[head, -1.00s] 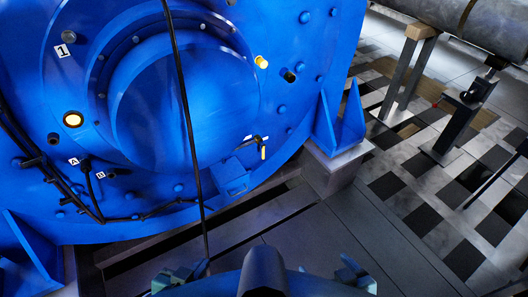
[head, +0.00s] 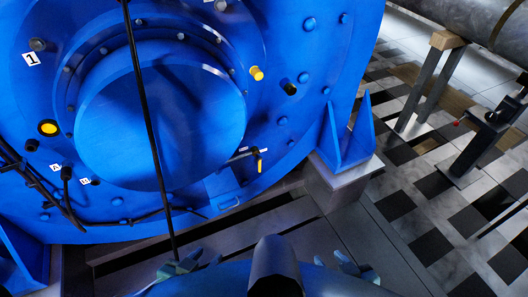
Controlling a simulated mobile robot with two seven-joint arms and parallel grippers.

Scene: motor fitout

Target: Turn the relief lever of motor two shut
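A large blue motor housing (head: 160,120) fills the left and middle of the head view and bears a label reading 1 (head: 31,59). No motor labelled 2 shows. A small black fitting with a yellow-tipped lever (head: 259,164) sits low right on the housing face, its yellow end hanging down. My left gripper (head: 182,265) and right gripper (head: 346,269) are at the bottom edge, low in front of the motor and apart from the lever. Their fingertips are small and partly hidden by my own body, and I see nothing held.
At right stand a grey pipe (head: 475,18) on a support (head: 430,85) and a dark post (head: 472,150). Checkered floor (head: 430,215) lies open between.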

